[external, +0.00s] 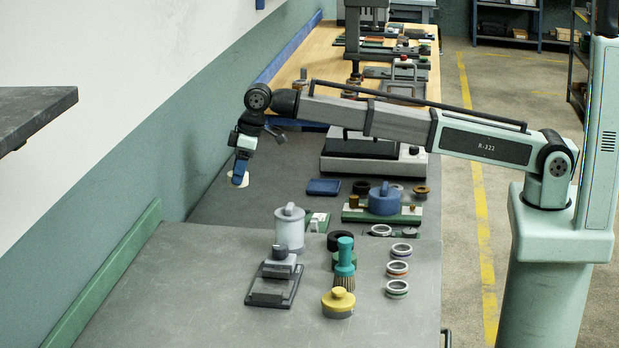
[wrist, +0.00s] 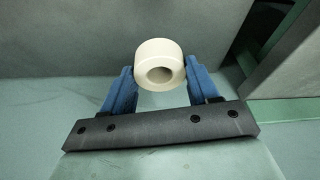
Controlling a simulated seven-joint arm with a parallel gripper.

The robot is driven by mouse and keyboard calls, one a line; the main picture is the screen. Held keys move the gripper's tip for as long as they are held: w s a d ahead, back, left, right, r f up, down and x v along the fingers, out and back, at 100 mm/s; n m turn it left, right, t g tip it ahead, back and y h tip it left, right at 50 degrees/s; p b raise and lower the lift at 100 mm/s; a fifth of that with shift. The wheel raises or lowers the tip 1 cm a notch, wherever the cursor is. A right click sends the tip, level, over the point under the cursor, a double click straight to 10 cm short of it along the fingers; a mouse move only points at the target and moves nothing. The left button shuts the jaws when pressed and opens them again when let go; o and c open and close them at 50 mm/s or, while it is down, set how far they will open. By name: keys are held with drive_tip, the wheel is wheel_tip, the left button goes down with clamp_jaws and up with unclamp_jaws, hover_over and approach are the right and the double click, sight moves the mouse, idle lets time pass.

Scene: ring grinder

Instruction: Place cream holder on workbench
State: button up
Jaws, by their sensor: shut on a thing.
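The cream holder (wrist: 157,49) is a short, thick cream ring with a round hole, seen in the wrist view between two blue fingers. My gripper (wrist: 160,72) is shut on it from both sides. In the external view my gripper (external: 239,176) points down at the left of the dark grey workbench (external: 215,205), near the wall. Part of the cream holder (external: 238,182) shows as a pale edge around the fingertips; the rest is hidden. I cannot tell whether it touches the bench top.
A blue tray (external: 323,187) lies right of my gripper, and a grey machine (external: 370,165) stands behind it. A white canister (external: 289,229), a green-based block with a blue knob (external: 384,200), and several rings stand nearer the camera. The bench around my gripper is clear.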

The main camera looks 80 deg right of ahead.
drive_tip(key=s+a+r+n, duration=0.1)
drive_tip(key=a+r+n, duration=0.1)
drive_tip(key=a, duration=1.1)
drive_tip(key=s+a+r+n+y, duration=0.1)
drive_tip(key=a+r+n, duration=0.1)
drive_tip(key=a, duration=1.1)
drive_tip(key=s+a+r+n, duration=0.1)
drive_tip(key=a+r, duration=0.3)
drive_tip(key=a, duration=0.9)
drive_tip(key=shift+s+r+n+g+y, duration=0.15)
drive_tip(key=shift+s+n+g+y, duration=0.15)
drive_tip(key=shift+s+n+g, duration=0.15)
drive_tip(key=shift+d, duration=0.1)
drive_tip(key=shift+f, duration=5)
drive_tip(key=shift+f, duration=0.1)
drive_tip(key=o, duration=1.1)
